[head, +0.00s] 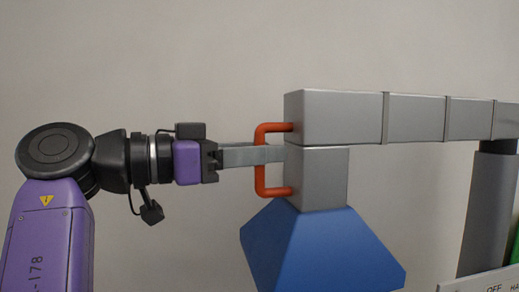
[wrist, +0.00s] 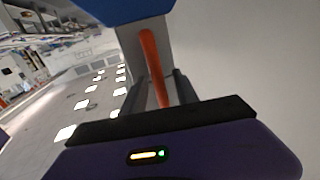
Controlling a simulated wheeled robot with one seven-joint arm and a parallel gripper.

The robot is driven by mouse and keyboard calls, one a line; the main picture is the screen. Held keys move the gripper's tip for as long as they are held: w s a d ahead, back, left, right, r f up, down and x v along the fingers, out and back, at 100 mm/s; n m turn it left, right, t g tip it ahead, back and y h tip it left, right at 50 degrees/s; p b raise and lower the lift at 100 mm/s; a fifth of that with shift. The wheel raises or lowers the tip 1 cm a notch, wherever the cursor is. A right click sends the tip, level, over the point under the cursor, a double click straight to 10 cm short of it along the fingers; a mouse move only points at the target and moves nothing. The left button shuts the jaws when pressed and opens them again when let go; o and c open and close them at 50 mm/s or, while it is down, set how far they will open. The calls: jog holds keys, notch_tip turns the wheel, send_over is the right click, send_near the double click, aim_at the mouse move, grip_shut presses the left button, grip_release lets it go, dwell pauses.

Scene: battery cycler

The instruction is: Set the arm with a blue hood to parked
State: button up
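The arm with the blue hood has a jointed grey boom (head: 335,117) running across the upper right of the head view. The blue hood (head: 322,250) hangs below a grey block (head: 322,178) at the boom's left end. An orange-red handle (head: 261,181) stands upright on the left side of these blocks. My gripper (head: 270,154) reaches in from the left, its fingers level with the handle's middle. In the wrist view, the handle bar (wrist: 154,68) runs between my fingers (wrist: 158,92), with what look like narrow gaps beside it. The fingers look open around the bar.
A grey post (head: 488,210) carries the boom at the right. A pale panel with partly cut-off lettering (head: 490,284) and a green edge (head: 516,243) show at the lower right. The wall behind is plain.

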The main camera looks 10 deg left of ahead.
grip_shut()
dwell(1.4)
